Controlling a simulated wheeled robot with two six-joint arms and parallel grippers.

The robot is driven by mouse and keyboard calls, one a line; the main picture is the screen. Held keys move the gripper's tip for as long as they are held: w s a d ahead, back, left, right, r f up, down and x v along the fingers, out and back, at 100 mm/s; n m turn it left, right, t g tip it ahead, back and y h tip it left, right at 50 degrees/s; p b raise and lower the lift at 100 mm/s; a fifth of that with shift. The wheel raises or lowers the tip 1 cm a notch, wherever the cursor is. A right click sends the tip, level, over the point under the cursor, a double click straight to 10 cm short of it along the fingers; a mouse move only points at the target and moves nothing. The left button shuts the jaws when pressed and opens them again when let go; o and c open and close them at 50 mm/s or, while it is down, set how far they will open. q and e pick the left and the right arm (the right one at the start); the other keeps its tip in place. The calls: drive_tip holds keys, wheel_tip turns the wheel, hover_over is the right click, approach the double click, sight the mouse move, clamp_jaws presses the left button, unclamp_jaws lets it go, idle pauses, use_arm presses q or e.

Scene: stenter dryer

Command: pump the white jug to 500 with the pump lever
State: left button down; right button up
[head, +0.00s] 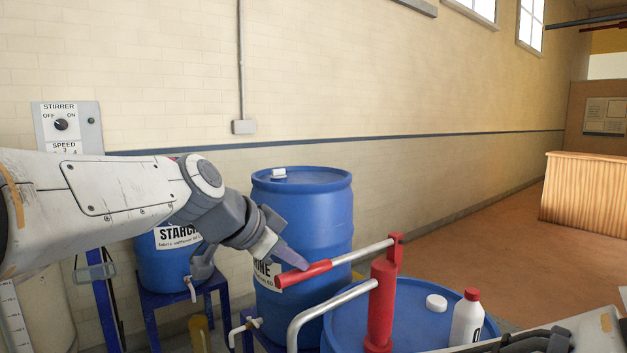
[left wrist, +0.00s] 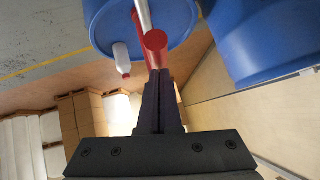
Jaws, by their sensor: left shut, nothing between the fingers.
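The red hand pump (head: 381,300) stands on the near blue drum, with a curved silver spout (head: 318,309) reaching down to the left. Its pump lever (head: 303,273) has a red grip and slopes down to the left from the pump top. The lever's grip end also shows in the left wrist view (left wrist: 154,41). My left gripper (head: 303,264) is shut and empty, its fingertips at the red grip; I cannot tell whether they touch it. I cannot make out the white jug; the spout's lower end runs out of the picture. My right gripper is not in view.
A white bottle with a red cap (head: 467,322) and a white cap (head: 436,302) are on the near blue drum (head: 410,325). Another blue drum (head: 325,220) stands behind the lever. A starch drum (head: 160,266) is at the left. Open floor lies to the right.

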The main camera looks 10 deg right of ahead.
use_arm(q)
drive_tip(key=shift+s+f+g, duration=0.15)
drive_tip(key=shift+f+g, duration=0.15)
drive_tip(key=shift+f, duration=0.5)
drive_tip(key=s+a+r+p, duration=0.1)
drive_tip(key=s+a+r, duration=0.1)
drive_tip(key=r, duration=0.4)
drive_tip(key=s+a+r+p, duration=0.1)
drive_tip(key=s+a+r, duration=0.2)
drive_tip(key=r, duration=0.3)
drive_tip(key=shift+r, duration=0.3)
drive_tip(key=shift+w, duration=0.1)
